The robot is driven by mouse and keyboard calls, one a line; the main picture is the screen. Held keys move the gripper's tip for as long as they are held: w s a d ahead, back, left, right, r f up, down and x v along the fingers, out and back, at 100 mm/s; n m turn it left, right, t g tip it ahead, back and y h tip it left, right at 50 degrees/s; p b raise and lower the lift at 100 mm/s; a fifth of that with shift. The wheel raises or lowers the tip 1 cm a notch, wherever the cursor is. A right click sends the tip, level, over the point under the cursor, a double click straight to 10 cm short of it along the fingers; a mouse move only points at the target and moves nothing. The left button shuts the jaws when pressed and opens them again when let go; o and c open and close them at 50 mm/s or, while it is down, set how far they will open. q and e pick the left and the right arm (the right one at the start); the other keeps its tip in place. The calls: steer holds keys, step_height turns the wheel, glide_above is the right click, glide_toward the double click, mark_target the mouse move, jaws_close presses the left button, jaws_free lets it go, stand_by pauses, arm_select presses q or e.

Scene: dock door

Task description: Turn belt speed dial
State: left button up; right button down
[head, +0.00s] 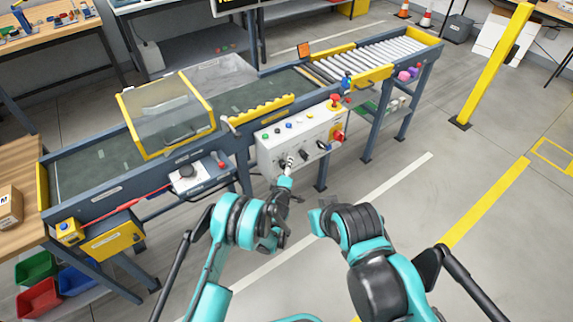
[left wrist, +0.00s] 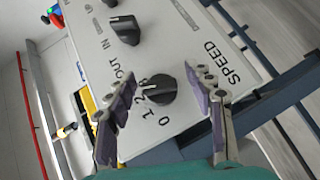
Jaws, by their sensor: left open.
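The belt speed dial (left wrist: 158,90) is a round black knob with a raised grip on the white control box (head: 300,140). In the left wrist view, the word SPEED and the digits 0, 1 and 2 are printed beside it. The grip's end faces the digits, but I cannot tell the exact setting. My left gripper (left wrist: 168,82) is open, its fingers on either side of the dial with gaps visible. In the head view the left gripper (head: 288,164) is at the box's lower front and largely hides the dial.
Another black knob (left wrist: 125,30) marked IN and OUT sits beside the dial. A red emergency button (head: 335,100) tops the box's right end. The conveyor (head: 210,145) runs behind the box. Open floor (head: 400,185) lies to the right.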

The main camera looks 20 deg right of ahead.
arm_select(q)
steer(key=c, duration=1.2)
steer(key=shift+o, duration=0.2)
steer(key=shift+g, duration=0.3)
steer(key=shift+r+m+g+y, duration=0.1)
steer(key=shift+m+g+y, duration=0.5)
steer(key=shift+m+y, duration=0.3)
steer(key=shift+m+g+y, duration=0.8)
steer(key=shift+m+y, duration=0.2)
steer(key=shift+y, duration=0.5)
